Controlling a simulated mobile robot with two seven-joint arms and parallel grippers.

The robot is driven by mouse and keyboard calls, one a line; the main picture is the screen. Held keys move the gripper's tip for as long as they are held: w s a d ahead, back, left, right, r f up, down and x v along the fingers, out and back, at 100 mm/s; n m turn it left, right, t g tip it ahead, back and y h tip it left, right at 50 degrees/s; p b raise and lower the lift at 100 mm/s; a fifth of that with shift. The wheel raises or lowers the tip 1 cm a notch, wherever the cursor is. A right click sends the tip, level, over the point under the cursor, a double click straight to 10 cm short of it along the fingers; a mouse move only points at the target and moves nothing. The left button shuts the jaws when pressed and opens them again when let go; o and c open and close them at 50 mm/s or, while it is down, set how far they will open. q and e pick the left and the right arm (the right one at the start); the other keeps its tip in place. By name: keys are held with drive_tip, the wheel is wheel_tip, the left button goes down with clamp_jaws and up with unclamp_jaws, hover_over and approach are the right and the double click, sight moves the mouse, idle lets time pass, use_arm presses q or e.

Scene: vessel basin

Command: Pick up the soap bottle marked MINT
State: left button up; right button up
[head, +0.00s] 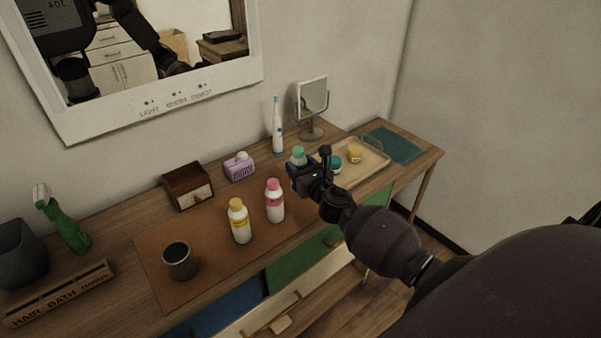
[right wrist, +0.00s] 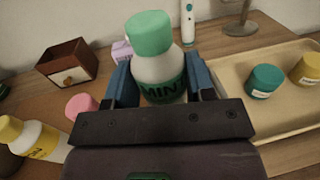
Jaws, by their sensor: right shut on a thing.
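The soap bottle marked MINT (right wrist: 158,65) is white with a green cap and a dark green label. It stands upright between the two fingers of my right gripper (right wrist: 160,88), which is shut on it. In the head view only its green cap (head: 298,153) and upper part show behind my right gripper (head: 312,176); the rest is hidden. A pink-capped bottle (head: 274,203) and a yellow-capped bottle (head: 239,222) stand to the left of my right gripper. My left gripper does not show directly.
A cream tray (head: 372,172) with small jars lies to the right. A mirror (head: 312,100), an electric toothbrush (head: 278,130), a purple soap box (head: 239,168) and a wooden box (head: 188,187) stand behind. A dark cup (head: 180,261) stands at the left on the brown mat.

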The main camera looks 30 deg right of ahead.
sight(300, 151)
wheel_tip(300, 151, up, 10)
drive_tip(key=shift+p, duration=0.8)
wheel_tip(300, 151, up, 3)
drive_tip(key=shift+r, duration=0.1)
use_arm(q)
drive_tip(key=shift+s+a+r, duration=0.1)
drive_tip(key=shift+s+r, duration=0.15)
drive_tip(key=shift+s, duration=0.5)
use_arm(e)
drive_tip(key=shift+r, duration=0.55)
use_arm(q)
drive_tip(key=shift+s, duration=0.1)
